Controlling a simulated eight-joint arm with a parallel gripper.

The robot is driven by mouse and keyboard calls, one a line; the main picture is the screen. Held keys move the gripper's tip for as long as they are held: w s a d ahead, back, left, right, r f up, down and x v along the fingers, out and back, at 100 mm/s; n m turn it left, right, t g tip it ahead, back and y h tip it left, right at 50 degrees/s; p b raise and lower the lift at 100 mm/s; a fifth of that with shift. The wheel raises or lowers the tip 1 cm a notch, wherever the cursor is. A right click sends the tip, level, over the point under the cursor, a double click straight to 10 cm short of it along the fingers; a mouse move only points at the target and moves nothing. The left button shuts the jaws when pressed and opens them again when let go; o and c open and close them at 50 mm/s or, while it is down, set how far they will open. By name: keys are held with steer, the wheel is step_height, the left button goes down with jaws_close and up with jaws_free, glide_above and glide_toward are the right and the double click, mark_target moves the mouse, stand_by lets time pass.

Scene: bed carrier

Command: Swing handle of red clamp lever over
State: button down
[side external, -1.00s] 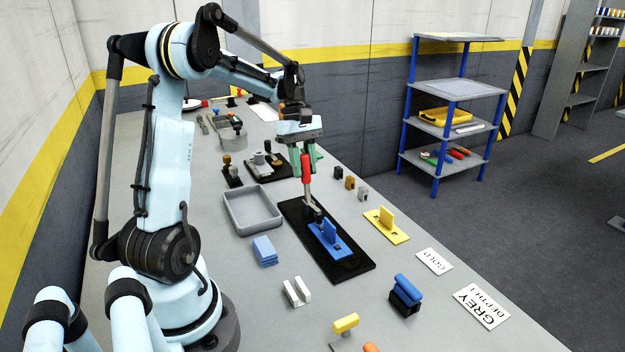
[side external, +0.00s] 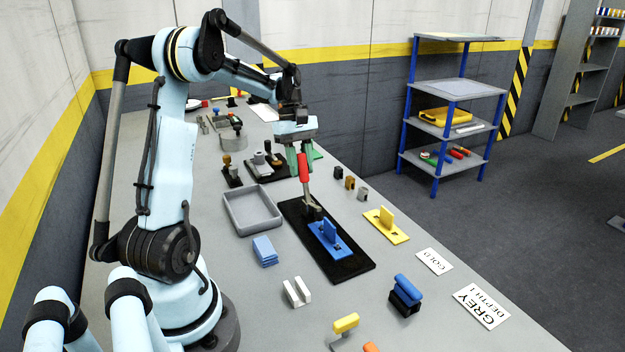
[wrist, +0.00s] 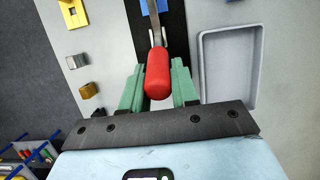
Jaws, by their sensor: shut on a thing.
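The red handle (side external: 303,167) of the clamp lever stands nearly upright, tilted slightly away from the blue block. Its grey metal arm runs down to a pivot on the black base plate (side external: 348,266). A blue block on a blue plate (side external: 329,240) sits on the same base, in front of the pivot. My gripper (side external: 299,160) has its green fingers on both sides of the red handle and is shut on it. In the wrist view the red grip (wrist: 158,75) lies between the two green fingers (wrist: 158,88), with the metal arm running up beyond it.
A grey tray (side external: 253,228) stands left of the black base and light blue plates (side external: 265,252) lie in front of it. A yellow plate with an upright block (side external: 386,226) and several small blocks (side external: 350,182) stand to the right. A blue-posted shelf (side external: 452,128) stands beyond the table.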

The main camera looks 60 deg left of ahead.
steer(key=shift+a+f, duration=0.1)
steer(key=shift+a+f, duration=0.3)
steer(key=shift+a, duration=0.3)
steer(key=shift+f, duration=0.1)
steer(key=shift+a+f, duration=0.35)
steer(key=shift+a, duration=0.15)
steer(key=shift+a+f, duration=0.5)
steer(key=shift+f, duration=0.15)
stand_by(0.4)
